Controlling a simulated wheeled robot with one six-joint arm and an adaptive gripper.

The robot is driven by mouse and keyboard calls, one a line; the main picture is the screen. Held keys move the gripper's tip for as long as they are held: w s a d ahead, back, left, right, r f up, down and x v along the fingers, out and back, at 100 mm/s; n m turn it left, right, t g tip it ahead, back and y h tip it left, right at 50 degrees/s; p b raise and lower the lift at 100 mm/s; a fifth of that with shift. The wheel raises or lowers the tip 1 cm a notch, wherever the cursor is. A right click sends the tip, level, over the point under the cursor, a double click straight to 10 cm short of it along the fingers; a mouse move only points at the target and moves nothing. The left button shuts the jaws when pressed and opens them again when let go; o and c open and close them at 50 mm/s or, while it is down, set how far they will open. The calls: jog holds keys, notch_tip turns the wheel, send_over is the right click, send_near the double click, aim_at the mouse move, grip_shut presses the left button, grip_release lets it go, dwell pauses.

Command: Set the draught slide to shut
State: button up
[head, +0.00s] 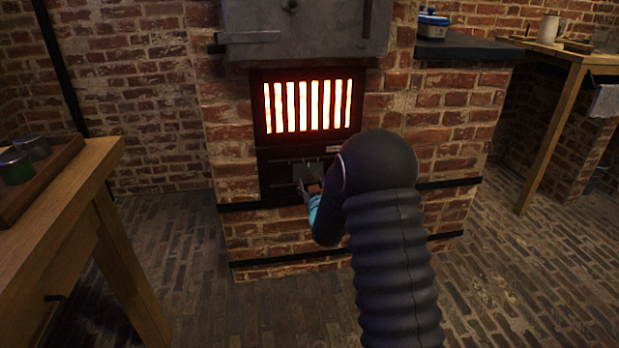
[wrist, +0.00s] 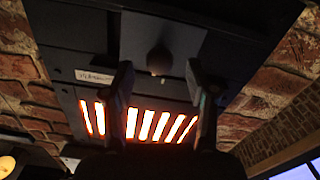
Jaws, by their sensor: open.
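The draught slide (head: 308,168) is a grey plate on the dark panel low on the brick stove front, under the glowing grate. In the wrist view the slide plate (wrist: 190,32) carries a round dark knob (wrist: 158,58). My gripper (head: 311,188) is at the slide, partly hidden by my arm. In the wrist view my gripper (wrist: 160,72) is open, with one finger on each side of the knob and a visible gap to both. I cannot tell how far the fingertips reach past the knob.
The glowing grate (head: 308,106) is just above the slide, and a small pale label (wrist: 95,76) sits between. A wooden table (head: 85,190) with a tray of jars stands at left. A shelf (head: 465,48) and another table (head: 548,120) are at right. The brick floor is clear.

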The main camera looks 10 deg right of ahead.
aim_at(310, 179)
jog(key=shift+w, duration=1.5)
grip_shut()
